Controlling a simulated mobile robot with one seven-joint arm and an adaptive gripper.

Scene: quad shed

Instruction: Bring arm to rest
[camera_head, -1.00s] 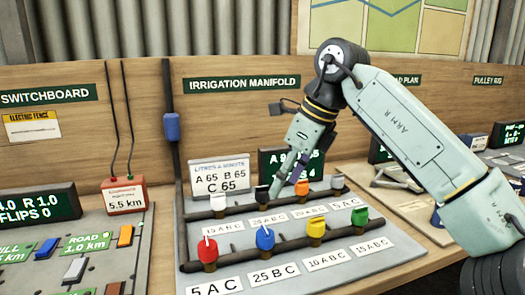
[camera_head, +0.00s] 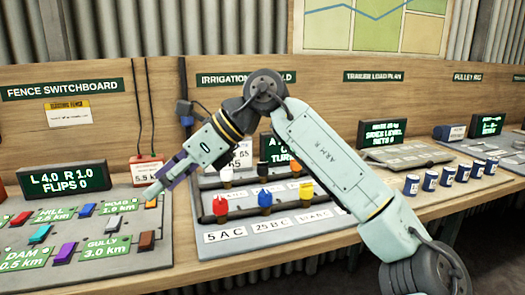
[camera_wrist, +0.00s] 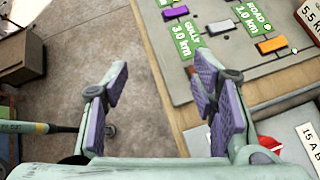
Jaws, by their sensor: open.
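My arm reaches in from the lower right in the head view, with its elbow raised in front of the irrigation manifold (camera_head: 280,235). My gripper (camera_head: 165,183) points down and left, over the gap between the fence switchboard and the manifold. In the wrist view my gripper (camera_wrist: 160,95) is open and empty, its two purple-padded fingers well apart. Between the fingers show the bench edge and the floor below. Red, blue and yellow valve handles stand on the manifold's front pipe; my arm hides part of the back row and of the screen behind.
The fence switchboard (camera_head: 90,235), with coloured switches, lies on the bench at left. A red-framed 5.5 km box (camera_head: 147,170) stands behind my gripper. Several blue-and-white cans (camera_head: 430,180) stand at right. Open floor (camera_wrist: 60,80) lies in front of the bench.

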